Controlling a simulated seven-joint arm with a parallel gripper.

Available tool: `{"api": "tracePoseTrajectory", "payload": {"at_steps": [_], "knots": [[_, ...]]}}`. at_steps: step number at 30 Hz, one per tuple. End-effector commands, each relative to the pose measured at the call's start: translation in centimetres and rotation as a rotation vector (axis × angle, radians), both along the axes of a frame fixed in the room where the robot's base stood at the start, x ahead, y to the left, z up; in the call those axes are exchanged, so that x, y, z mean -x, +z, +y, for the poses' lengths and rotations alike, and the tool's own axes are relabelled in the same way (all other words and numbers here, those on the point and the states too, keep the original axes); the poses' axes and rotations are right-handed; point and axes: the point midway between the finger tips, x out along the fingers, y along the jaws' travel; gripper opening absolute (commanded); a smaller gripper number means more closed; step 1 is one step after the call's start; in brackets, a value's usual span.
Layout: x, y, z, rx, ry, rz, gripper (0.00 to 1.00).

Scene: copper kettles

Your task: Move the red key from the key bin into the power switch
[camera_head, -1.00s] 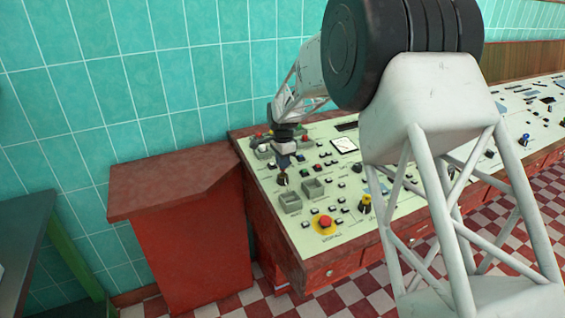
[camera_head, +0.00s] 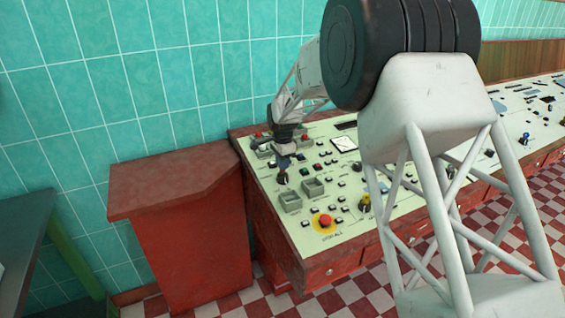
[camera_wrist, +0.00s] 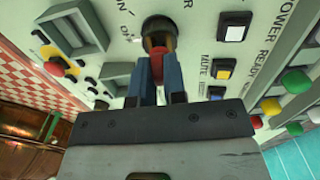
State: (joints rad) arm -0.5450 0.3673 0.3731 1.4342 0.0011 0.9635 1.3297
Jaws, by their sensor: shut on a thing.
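My gripper (camera_wrist: 159,88) is shut on the red key (camera_wrist: 157,66), whose red part shows between the two blue fingers in the wrist view. In the head view my gripper (camera_head: 284,161) points down at the switch (camera_head: 282,179) on the panel, and the key cannot be made out there. A grey bin (camera_wrist: 268,88) with coloured round knobs lies at the right of the wrist view.
The sloped cream panel (camera_head: 262,212) carries several buttons and two empty-looking grey bins (camera_head: 290,203) (camera_head: 313,188). A red stop button (camera_head: 325,221) on a yellow base is near the front. A red cabinet (camera_head: 200,235) stands left of the panel. The tiled wall is behind.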

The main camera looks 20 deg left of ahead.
Motion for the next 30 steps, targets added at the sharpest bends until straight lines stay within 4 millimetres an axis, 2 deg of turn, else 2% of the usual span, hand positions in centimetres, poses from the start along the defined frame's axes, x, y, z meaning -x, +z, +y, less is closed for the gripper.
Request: {"api": "tracePoseTrajectory", "payload": {"at_steps": [30], "knots": [[0.0,-1.1,0.0,0.000,0.000,0.000,0.00]]}}
